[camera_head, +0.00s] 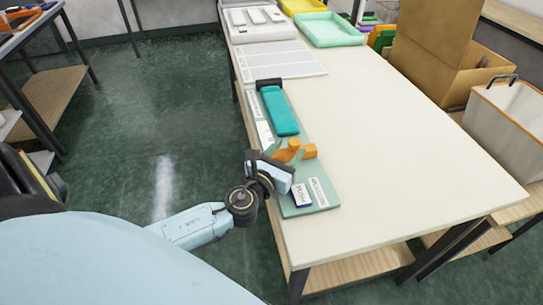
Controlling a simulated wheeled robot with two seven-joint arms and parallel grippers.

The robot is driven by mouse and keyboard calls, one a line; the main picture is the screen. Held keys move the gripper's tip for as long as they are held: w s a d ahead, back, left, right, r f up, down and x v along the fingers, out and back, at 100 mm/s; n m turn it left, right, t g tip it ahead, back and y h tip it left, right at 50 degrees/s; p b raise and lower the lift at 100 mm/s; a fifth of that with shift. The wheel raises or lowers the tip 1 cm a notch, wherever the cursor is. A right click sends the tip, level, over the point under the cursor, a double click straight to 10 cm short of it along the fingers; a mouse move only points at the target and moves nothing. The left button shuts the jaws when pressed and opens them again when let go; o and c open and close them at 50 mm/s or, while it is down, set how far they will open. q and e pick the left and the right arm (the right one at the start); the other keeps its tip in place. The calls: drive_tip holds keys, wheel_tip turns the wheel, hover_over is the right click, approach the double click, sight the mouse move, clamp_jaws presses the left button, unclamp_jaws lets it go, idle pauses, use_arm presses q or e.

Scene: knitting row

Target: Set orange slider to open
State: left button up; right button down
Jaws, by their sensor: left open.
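An orange slider (295,152) sits on a long pale green board (310,180) along the left edge of the white table. A teal block (279,111) lies on the board farther back. White labels lie on the board, one of them (318,192) near its front end. My left gripper (276,163) is open at the slider's left side, over the board. Its fingers overlap the slider in the picture, so I cannot tell whether they touch it. The arm partly hides the board's left edge. My right gripper is not in view.
The white table (390,150) is clear to the right of the board. A white sheet (280,62), a mint tray (328,30) and a yellow tray (302,6) lie toward the back. A cardboard box (440,55) and a white bin (507,125) stand at the right.

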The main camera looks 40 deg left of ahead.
use_arm(q)
drive_tip(key=s, duration=0.9)
drive_tip(key=shift+d+b, duration=0.3)
drive_tip(key=shift+d, duration=0.05)
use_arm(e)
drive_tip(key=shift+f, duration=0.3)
use_arm(q)
drive_tip(key=shift+o, duration=0.2)
